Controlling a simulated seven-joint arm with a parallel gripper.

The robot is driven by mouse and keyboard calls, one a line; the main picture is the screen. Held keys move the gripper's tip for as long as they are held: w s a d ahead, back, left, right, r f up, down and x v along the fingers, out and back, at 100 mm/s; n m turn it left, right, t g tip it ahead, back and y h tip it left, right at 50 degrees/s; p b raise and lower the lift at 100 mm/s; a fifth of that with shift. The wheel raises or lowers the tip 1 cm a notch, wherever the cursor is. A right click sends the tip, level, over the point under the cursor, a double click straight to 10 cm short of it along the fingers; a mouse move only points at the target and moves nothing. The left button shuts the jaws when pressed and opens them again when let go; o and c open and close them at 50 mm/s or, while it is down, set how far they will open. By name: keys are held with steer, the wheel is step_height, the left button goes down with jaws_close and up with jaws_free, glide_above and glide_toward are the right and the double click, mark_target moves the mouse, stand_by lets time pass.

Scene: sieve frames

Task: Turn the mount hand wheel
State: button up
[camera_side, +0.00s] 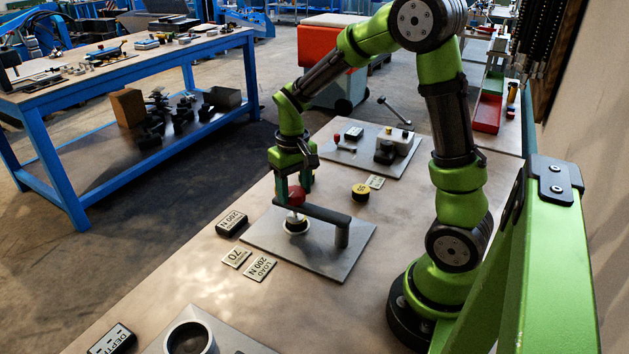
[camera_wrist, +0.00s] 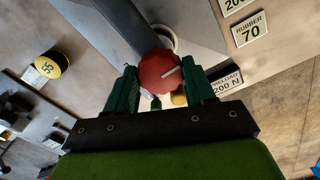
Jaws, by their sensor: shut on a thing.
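The mount hand wheel (camera_wrist: 160,70) is a red, scalloped knob with a pale line on its top. In the side view the red wheel (camera_side: 296,196) sits above a white round seat (camera_side: 296,225), at the end of a dark arm (camera_side: 318,213) held by a post on a grey plate (camera_side: 270,250). My gripper (camera_side: 294,188) points down over the wheel. In the wrist view the green fingers of my gripper (camera_wrist: 160,88) stand on both sides of the wheel, shut on it. The wheel's lower stem is mostly hidden.
A yellow-topped black disc (camera_side: 360,192) stands right. A ring-shaped cup (camera_side: 190,340) is in front.

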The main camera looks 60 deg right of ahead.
mark_target(294, 191)
steer(key=shift+r, duration=0.1)
steer(key=o, duration=1.1)
steer(key=shift+c, duration=0.2)
step_height(294, 191, up, 17)
steer(key=s+a+f+t+y, duration=0.2)
steer(key=s+a+t, duration=0.5)
steer(key=s+a, duration=0.4)
steer(key=shift+s+a+f+n, duration=0.15)
steer(key=shift+a+f+n, duration=0.15)
steer(key=shift+a+n, duration=0.15)
